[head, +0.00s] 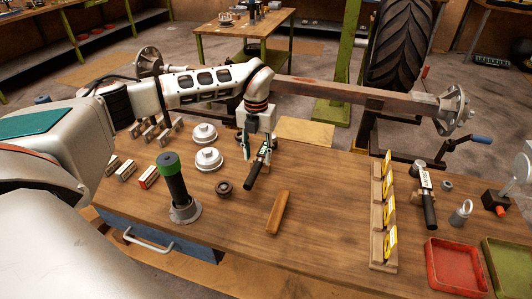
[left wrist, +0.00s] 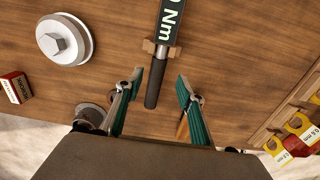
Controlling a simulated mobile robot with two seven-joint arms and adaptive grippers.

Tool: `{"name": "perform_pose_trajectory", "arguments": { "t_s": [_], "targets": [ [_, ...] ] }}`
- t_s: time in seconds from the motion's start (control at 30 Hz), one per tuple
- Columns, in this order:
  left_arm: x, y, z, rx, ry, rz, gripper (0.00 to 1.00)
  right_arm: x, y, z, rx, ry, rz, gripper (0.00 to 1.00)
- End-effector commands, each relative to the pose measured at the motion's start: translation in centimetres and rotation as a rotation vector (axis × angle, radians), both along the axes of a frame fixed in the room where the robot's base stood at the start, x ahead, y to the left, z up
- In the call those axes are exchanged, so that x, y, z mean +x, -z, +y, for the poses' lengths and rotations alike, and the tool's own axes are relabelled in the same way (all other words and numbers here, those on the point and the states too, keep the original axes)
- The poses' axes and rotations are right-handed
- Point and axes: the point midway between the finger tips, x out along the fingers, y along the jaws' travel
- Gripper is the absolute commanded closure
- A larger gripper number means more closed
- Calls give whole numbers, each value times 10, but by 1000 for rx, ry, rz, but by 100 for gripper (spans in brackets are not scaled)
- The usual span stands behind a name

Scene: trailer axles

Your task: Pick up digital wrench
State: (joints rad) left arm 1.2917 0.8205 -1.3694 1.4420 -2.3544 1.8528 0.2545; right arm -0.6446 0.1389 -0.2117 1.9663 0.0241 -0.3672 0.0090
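A digital wrench (head: 256,170) with a black grip and a dark display strip lies on the wooden bench below my left gripper. In the left wrist view, its strip (left wrist: 171,22) reads "0 Nm" and its handle rests at a small wooden support (left wrist: 162,50). My left gripper (head: 257,150) points down over it. In the left wrist view, the left gripper's fingers (left wrist: 160,88) are apart, one on each side of the handle's end, with gaps visible. A second wrench (head: 428,200) with a black grip and a pale label lies at the bench's right.
White round parts (head: 208,159) and a green-topped black cylinder (head: 175,182) stand left of the wrench. A wooden block (head: 278,212) lies in front. A rack with yellow tags (head: 384,215), a red tray (head: 454,267) and a green tray (head: 510,262) are right. An axle beam (head: 340,91) runs behind.

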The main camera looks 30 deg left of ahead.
Motion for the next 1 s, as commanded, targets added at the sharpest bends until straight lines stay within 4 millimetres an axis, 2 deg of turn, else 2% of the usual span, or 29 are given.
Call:
{"name": "perform_pose_trajectory", "arguments": {
  "t_s": [0.17, 0.5, 0.77, 0.9, 0.93, 1.0],
  "targets": [
    [1, 15, 0, -1, -1, 1, 62, -9, 8, 0, -2, -1, 20, 60],
    [4, 58, 5, -1, 0, 3, 62, -6, 9, 0, -3, -2, 15, 60],
    [5, 62, 5, -1, 1, -1, 62, -3, 6, 0, -1, -2, 8, 60],
    [5, 62, 5, -1, 1, 0, 96, -3, 5, 0, -1, -1, 6, 60],
    [5, 62, 5, -1, 1, 0, 100, -3, 5, 0, -1, -1, 6, 60],
    [5, 62, 5, -1, 1, 0, 100, -3, 5, 0, -1, -1, 6, 60]
  ]
}}
